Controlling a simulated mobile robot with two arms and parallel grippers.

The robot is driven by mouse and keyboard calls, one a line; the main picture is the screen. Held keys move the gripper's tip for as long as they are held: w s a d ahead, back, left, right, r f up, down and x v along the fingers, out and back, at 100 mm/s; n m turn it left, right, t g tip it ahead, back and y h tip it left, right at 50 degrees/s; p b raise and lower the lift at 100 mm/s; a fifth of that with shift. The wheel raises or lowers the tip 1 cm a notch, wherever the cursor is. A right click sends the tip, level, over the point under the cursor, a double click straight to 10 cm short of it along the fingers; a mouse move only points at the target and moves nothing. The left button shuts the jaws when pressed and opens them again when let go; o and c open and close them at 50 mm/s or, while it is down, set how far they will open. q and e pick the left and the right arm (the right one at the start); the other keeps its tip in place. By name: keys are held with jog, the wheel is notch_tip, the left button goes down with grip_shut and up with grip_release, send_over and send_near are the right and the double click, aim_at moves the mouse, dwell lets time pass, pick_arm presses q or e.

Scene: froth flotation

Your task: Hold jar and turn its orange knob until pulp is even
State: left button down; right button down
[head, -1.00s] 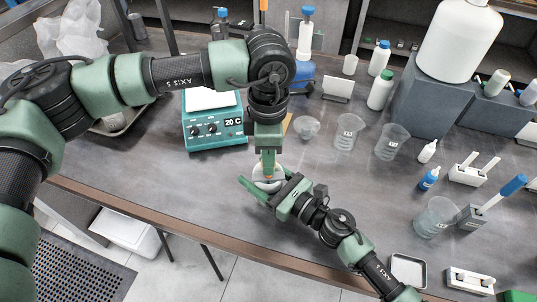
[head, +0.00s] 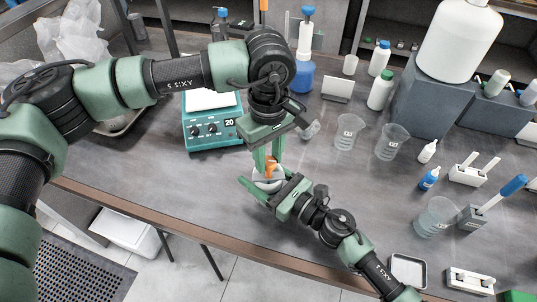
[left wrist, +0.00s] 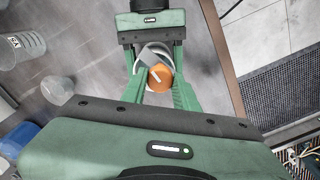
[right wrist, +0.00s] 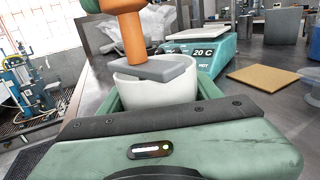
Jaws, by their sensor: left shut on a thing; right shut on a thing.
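A white jar (right wrist: 160,88) stands upright near the front edge of the bench, with a grey bar-like piece (right wrist: 150,69) across its top. An orange knob (right wrist: 131,36) rises from that piece; it shows from above in the left wrist view (left wrist: 160,77) with a white line on it. My right gripper (head: 262,183) is shut around the jar from the front. My left gripper (head: 268,160) comes down from above and is shut on the orange knob. The pulp inside the jar is hidden.
A teal hot plate (head: 214,130) stands behind and left of the jar. Glass beakers (head: 349,131) and bottles (head: 380,93) stand to the right and back. The bench's front edge (head: 180,226) is close. Bare bench lies left of the jar.

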aim_at(268, 161)
pick_arm(q)
jog(key=m, duration=0.5)
jog(key=shift+m, duration=0.3)
jog(key=m, duration=0.5)
jog(key=shift+m, duration=0.3)
jog(key=c, duration=1.1)
grip_release()
jog(key=shift+o, duration=0.2)
jog(key=shift+r, duration=0.15)
notch_tip(268, 161, up, 12)
